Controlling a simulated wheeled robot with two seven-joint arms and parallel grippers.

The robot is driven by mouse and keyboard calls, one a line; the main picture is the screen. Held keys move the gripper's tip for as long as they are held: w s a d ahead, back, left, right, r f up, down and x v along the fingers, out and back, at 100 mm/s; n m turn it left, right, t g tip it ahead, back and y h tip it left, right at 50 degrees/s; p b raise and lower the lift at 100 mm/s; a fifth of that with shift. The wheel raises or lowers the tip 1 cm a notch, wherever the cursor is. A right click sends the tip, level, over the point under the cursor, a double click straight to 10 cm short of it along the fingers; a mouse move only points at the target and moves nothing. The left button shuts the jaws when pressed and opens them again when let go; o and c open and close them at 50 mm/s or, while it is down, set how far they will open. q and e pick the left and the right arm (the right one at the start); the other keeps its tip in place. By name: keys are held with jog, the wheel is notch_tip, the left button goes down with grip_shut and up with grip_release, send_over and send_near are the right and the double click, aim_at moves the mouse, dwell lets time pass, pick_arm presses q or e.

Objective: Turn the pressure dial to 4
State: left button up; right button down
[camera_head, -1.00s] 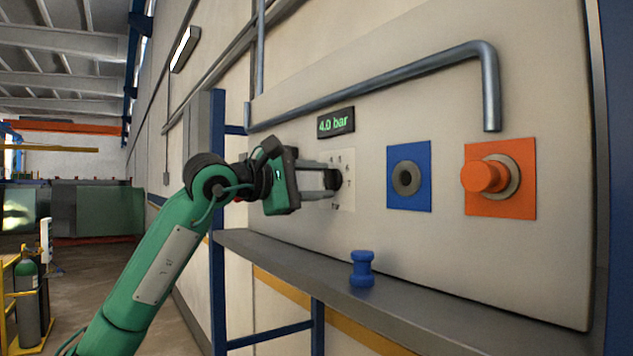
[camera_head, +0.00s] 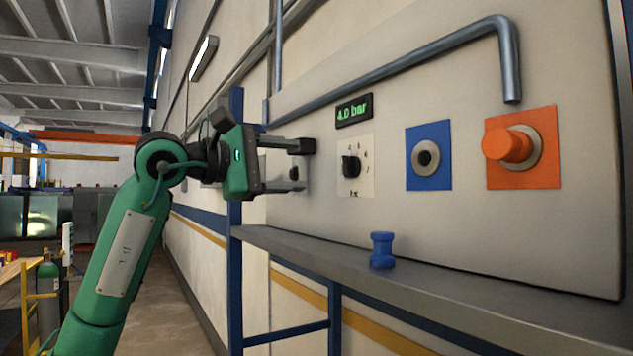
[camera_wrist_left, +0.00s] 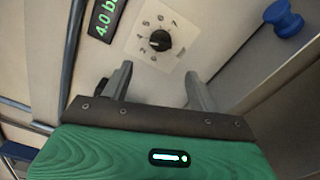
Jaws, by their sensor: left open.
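The pressure dial (camera_head: 350,166) is a black knob on a pale numbered plate (camera_head: 366,184) on the upright panel. It also shows in the left wrist view (camera_wrist_left: 160,40), with its numbers around it. The display (camera_head: 353,111) above it reads 4.0 bar in green. My left gripper (camera_head: 302,166) is open and empty, to the left of the dial and clear of it. In the left wrist view its two fingers (camera_wrist_left: 160,85) are spread apart, with the knob beyond them. My right gripper is not in view.
To the right of the dial are a blue plate with a round socket (camera_head: 427,158) and an orange plate with an orange plug (camera_head: 508,146). A blue plug (camera_head: 382,250) stands on the grey ledge (camera_head: 450,285) below. A grey pipe (camera_head: 400,68) runs above.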

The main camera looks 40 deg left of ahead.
pick_arm(q)
jog(key=v, duration=0.4)
jog(key=shift+b, duration=0.4)
jog(key=shift+w, duration=0.1)
